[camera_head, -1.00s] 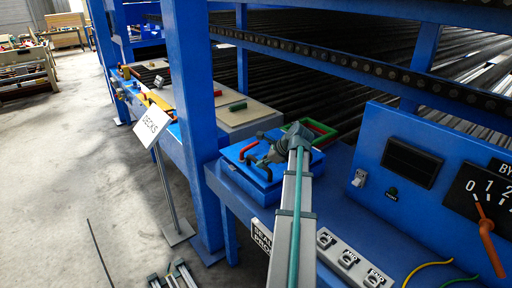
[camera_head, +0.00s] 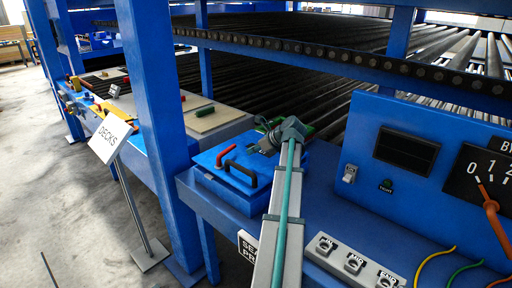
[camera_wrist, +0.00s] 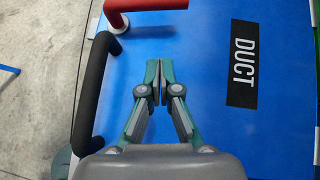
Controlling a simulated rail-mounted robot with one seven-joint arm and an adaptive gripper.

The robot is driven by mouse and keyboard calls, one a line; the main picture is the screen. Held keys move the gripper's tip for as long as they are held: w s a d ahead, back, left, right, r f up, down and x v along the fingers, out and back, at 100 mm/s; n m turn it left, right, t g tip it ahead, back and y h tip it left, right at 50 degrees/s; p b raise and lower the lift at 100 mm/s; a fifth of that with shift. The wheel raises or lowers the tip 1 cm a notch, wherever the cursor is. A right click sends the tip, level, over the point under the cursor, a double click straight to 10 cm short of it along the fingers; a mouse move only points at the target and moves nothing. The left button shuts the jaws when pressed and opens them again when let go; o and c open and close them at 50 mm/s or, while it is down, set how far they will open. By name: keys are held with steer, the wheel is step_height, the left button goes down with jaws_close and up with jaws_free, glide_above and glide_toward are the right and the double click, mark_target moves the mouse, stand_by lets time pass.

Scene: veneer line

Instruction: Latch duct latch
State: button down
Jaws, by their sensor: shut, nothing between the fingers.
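The blue duct cover (camera_head: 216,185), labelled DUCT in the wrist view (camera_wrist: 280,120), lies flat on the blue bench. A red handle (camera_head: 226,155) and a black handle (camera_head: 242,174) stand up from it. I cannot tell which one is the latch. In the wrist view the red handle (camera_wrist: 150,5) is at the top and the black handle (camera_wrist: 92,90) at the left. My gripper (camera_wrist: 160,72) is shut and empty above the cover, right of the black handle and below the red one, apart from both. In the head view my gripper (camera_head: 262,145) is at the cover's far right.
A blue control panel (camera_head: 370,180) with a dial stands to the right. A blue post (camera_head: 165,130) and the DECKS sign (camera_head: 110,138) stand left. Rollers (camera_head: 330,80) lie behind.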

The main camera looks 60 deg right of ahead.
steer(key=p+x, duration=0.1)
steer(key=x, duration=0.4)
steer(key=shift+w, duration=0.15)
steer(key=shift+w+r+p, duration=0.15)
steer(key=shift+w+p, duration=0.1)
steer(key=shift+w, duration=0.35)
steer(key=shift+w+r+p, duration=0.15)
steer(key=shift+w+p, duration=0.05)
steer(key=shift+w, duration=1.05)
steer(key=shift+r, duration=0.1)
steer(key=shift+w+d+n+y+p, duration=0.15)
steer(key=shift+w+n+y+p, duration=0.05)
steer(key=shift+n+y+p, duration=0.2)
